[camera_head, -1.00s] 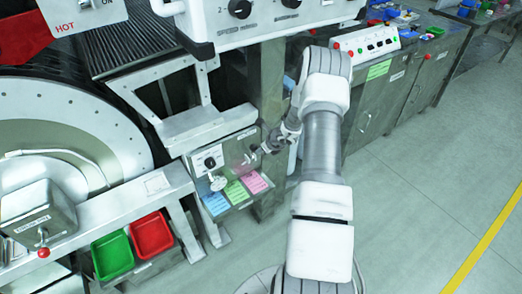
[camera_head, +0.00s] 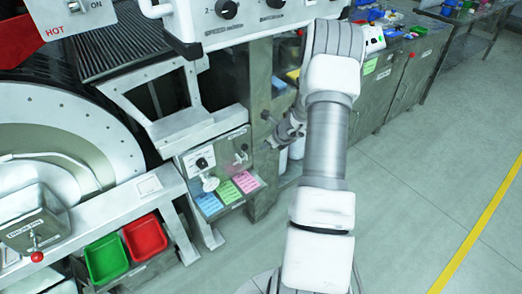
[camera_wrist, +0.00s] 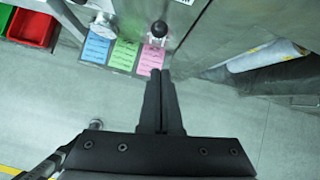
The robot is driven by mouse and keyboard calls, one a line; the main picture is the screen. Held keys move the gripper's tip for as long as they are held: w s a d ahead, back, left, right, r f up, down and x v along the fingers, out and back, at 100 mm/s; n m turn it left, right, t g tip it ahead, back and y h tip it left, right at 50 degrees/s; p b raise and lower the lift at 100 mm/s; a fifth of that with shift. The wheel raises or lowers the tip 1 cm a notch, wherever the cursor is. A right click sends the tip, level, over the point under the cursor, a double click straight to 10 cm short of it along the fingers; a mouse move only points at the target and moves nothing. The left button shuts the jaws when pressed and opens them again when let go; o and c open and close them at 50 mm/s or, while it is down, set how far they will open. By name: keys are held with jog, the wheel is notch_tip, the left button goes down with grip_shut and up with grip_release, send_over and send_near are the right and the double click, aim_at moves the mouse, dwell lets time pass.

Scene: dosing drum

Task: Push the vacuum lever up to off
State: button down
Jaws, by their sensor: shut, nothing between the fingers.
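A small panel (camera_head: 222,160) carries a lever with a dark ball knob (camera_head: 244,147), above a pink label. I take it for the vacuum lever, but its lettering is too small to read. In the wrist view the lever's black knob (camera_wrist: 159,29) stands just beyond my fingertips, above the pink label. Whether the lever is up or down is hard to tell. My gripper (camera_wrist: 160,72) is shut and empty, pointing toward the lever and apart from it. In the head view my gripper (camera_head: 273,142) is to the right of the panel, partly hidden by its own wrist.
Blue (camera_head: 208,204), green (camera_head: 228,191) and pink (camera_head: 246,181) labels hang below the panel. A round dial (camera_head: 202,163) and a pale handle (camera_head: 209,184) sit left of the lever. A metal post (camera_head: 260,95) stands close behind my gripper. Open floor lies to the right.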

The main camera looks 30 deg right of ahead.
jog(key=shift+v, duration=0.95)
jog(key=shift+w, duration=0.1)
jog(key=s+a+r+n+g+y, duration=0.1)
jog(key=s+a+r+n+y, duration=0.15)
jog(key=a+r+n, duration=1.75)
jog(key=s+a+r+n+h, duration=0.1)
jog(key=s+a+r+n, duration=0.6)
jog(key=s+a+r, duration=0.4)
jog(key=s+d+n+h, duration=0.2)
jog(key=s+n, duration=0.4)
jog(key=s, duration=0.7)
jog(key=shift+s+r+g, duration=0.2)
jog(key=shift+r+g, duration=0.2)
jog(key=shift+r, duration=0.05)
